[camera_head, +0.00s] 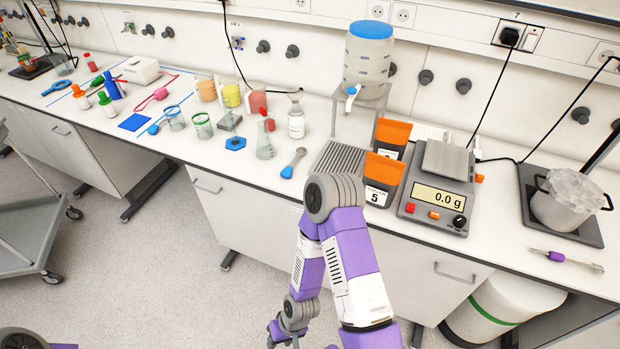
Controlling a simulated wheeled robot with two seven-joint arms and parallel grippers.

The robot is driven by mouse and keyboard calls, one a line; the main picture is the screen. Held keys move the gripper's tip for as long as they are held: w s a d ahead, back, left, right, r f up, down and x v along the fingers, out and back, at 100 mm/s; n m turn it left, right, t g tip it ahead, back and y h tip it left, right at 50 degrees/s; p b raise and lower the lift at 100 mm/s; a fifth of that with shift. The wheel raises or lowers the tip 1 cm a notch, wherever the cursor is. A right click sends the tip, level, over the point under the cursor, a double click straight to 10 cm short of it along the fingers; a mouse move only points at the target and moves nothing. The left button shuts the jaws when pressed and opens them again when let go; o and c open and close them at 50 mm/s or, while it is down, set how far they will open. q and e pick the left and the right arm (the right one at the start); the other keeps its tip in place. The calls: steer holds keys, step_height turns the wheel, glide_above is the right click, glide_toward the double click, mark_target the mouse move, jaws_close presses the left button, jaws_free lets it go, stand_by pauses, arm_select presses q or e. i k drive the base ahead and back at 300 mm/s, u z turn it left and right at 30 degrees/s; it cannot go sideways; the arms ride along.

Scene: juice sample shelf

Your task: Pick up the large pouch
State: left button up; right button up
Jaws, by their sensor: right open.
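Two dark pouches with orange tops and white labels stand on the bench left of the scale. The front pouch (382,178), labelled 5, looks bigger, but it is also nearer; the rear pouch (393,136) is partly hidden behind it. I cannot tell for certain which is the large one. My right arm's elbow shows just in front of the front pouch. My right gripper (284,340) hangs low over the floor at the bottom edge, open, well away from both pouches, its tips partly cut off. My left gripper is out of view.
A scale (440,190) reading 0.0 g stands right of the pouches, and a ribbed grey rack (350,160) left of them. A water dispenser (367,62) stands behind. A blue scoop (292,163), flask (265,140) and bottle (296,121) are further left. A pot (566,203) is at right.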

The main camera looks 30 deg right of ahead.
mark_target(382, 176)
steer(key=u, duration=0.6)
steer(key=i, duration=1.35)
steer(key=z, duration=2.45)
